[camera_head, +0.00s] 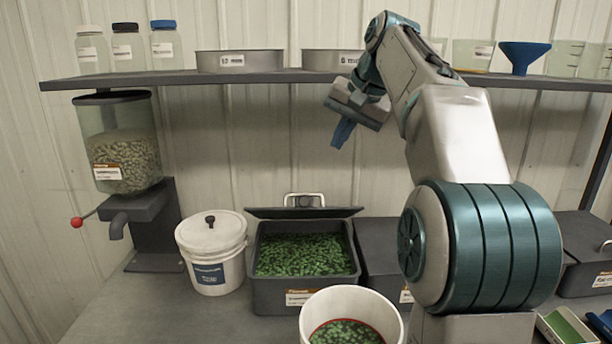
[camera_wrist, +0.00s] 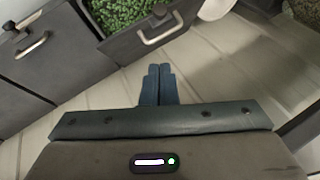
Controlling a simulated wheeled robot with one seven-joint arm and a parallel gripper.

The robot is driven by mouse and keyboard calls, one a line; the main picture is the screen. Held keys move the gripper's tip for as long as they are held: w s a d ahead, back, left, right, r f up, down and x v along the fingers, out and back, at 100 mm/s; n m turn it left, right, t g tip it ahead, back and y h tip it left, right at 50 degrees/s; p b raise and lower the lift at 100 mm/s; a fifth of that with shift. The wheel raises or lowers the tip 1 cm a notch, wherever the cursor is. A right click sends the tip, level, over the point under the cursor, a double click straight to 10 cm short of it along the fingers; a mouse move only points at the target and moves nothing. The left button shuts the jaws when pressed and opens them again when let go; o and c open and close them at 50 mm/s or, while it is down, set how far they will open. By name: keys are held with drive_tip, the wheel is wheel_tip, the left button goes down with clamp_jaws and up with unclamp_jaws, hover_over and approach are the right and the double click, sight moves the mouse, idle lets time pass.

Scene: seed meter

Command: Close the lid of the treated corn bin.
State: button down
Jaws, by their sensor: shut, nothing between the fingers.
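The dark bin (camera_head: 262,287) of green seeds stands on the bench in the head view; its orange-and-white label is too small to read. Its lid (camera_head: 262,212) is open, raised at the bin's back edge, with a metal handle (camera_head: 304,199) at the top. In the wrist view the lid (camera_wrist: 125,48) and its handle (camera_wrist: 161,30) lie beyond the fingertips, with green seeds (camera_wrist: 118,12) behind. My gripper (camera_head: 341,134) is shut and empty, pointing down, above and behind the lid in the head view. Its blue fingers (camera_wrist: 158,70) touch each other, apart from the handle.
A shelf (camera_head: 200,79) with jars and pans runs above the bench. A white lidded bucket (camera_head: 211,250) and a seed hopper (camera_head: 124,145) stand left of the bin. An open white bucket (camera_head: 390,306) stands in front. A closed dark bin (camera_head: 383,262) sits to the right.

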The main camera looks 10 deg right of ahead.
drive_tip(key=b, duration=0.1)
hover_over(304, 206)
drive_tip(key=w+d, duration=0.1)
drive_tip(key=d, duration=0.3)
wheel_tip(304, 206, down, 8)
drive_tip(key=f, duration=0.1)
drive_tip(key=a+f, duration=0.1)
drive_tip(key=f, duration=0.1)
drive_tip(key=shift+s+a+f+b, duration=0.35)
drive_tip(key=shift+a, duration=0.05)
